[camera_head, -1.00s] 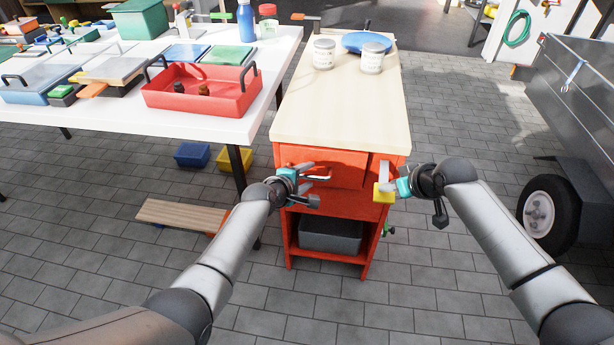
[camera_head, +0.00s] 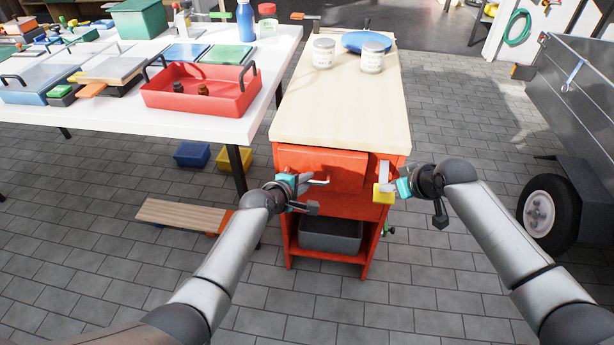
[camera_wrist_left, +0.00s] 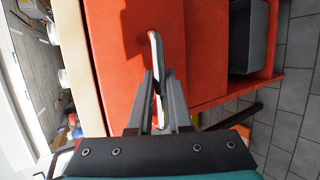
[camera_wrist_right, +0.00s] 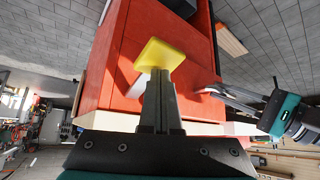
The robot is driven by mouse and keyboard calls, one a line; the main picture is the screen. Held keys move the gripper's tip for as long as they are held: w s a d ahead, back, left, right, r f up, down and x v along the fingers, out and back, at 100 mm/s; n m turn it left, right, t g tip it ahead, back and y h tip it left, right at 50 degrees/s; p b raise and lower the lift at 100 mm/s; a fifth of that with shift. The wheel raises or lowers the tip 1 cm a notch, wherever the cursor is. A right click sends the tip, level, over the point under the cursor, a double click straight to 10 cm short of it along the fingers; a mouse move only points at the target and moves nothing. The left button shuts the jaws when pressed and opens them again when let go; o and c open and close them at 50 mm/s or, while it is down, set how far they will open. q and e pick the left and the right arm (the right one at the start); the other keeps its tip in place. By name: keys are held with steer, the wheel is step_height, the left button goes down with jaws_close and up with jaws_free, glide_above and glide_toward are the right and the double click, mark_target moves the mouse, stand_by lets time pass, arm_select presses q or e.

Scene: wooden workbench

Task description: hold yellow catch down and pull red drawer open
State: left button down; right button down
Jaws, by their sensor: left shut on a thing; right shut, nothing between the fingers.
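The red drawer (camera_head: 322,166) is in the upper front of the red cabinet and stands slightly out from it. Its pale bar handle (camera_wrist_left: 154,48) runs between the fingers of my left gripper (camera_wrist_left: 158,82), which is shut on it. My left gripper also shows in the head view (camera_head: 308,184). The yellow catch (camera_head: 382,194) is on the cabinet front right of the drawer, below a pale strip. My right gripper (camera_wrist_right: 161,78) is shut and empty, its fingertips against the yellow catch, which also shows in the right wrist view (camera_wrist_right: 160,54).
The wooden cabinet top (camera_head: 330,110) carries two cans and a blue object. A grey bin (camera_head: 331,236) sits on the lower shelf. A white table (camera_head: 120,122) with a red tray (camera_head: 205,100) stands left. A grey trailer (camera_head: 570,110) stands right. The floor before the cabinet is clear.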

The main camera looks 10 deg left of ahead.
arm_select(q)
steer(key=shift+s+a, duration=0.15)
steer(key=shift+s, duration=2.65)
steer(key=c, duration=0.6)
jaws_free()
steer(key=shift+o, duration=0.2)
steer(key=shift+s+r, duration=0.1)
steer(key=v, duration=1.1)
steer(key=shift+s, duration=0.35)
steer(key=shift+a+r, duration=0.1)
steer(key=shift+r, duration=0.05)
step_height(320, 180, up, 8)
steer(key=p, duration=0.8)
arm_select(e)
step_height(320, 180, up, 8)
steer(key=shift+f, duration=0.25)
